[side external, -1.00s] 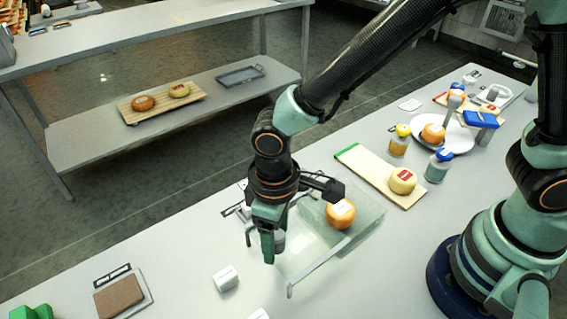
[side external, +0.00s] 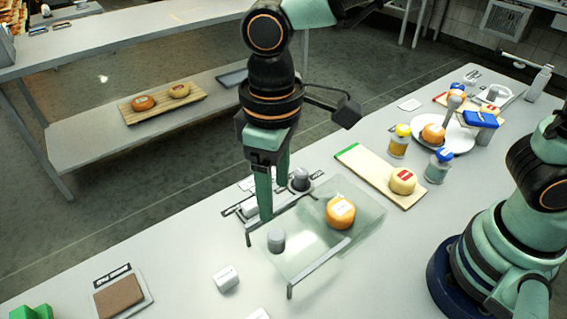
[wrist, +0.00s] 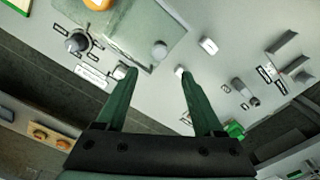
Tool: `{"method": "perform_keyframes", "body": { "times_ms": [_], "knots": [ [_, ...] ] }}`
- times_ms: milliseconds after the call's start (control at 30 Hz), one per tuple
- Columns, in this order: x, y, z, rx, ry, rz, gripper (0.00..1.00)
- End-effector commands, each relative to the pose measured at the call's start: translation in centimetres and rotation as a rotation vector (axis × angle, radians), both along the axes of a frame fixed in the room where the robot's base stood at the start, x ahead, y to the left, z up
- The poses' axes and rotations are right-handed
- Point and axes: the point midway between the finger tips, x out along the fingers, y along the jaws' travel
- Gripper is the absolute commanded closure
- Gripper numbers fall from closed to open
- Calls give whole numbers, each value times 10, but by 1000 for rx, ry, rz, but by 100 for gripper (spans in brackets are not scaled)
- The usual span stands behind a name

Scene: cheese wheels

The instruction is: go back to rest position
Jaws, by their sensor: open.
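My gripper (side external: 273,192) is open and empty above the left back edge of a clear glass-like stand on the table. In the wrist view my gripper (wrist: 155,74) shows its two green fingers spread apart with nothing held between them. An orange cheese wheel with a white label (side external: 340,212) sits on the clear stand (side external: 310,258).
A board (side external: 365,172) with a pale cheese (side external: 403,181) lies to the right, near two jars (side external: 399,142) and a white plate (side external: 458,140) with another cheese. A white block (side external: 225,279) and a brown slab (side external: 118,296) lie at front left.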

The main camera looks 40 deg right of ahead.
Motion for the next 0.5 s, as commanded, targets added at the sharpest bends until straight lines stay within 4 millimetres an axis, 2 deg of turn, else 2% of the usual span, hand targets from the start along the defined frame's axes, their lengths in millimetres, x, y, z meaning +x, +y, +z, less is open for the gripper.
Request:
{"method": "perform_keyframes", "body": {
  "times_ms": [233, 333, 433, 500],
  "knots": [
    [0, 0, 0, 1, -1, -1, 31],
    [4, -8, 4, 10, -11, -20, 31],
    [14, -31, 14, 36, -43, -71, 31],
    [23, -55, 24, 63, -82, -126, 31]
  ]
}}
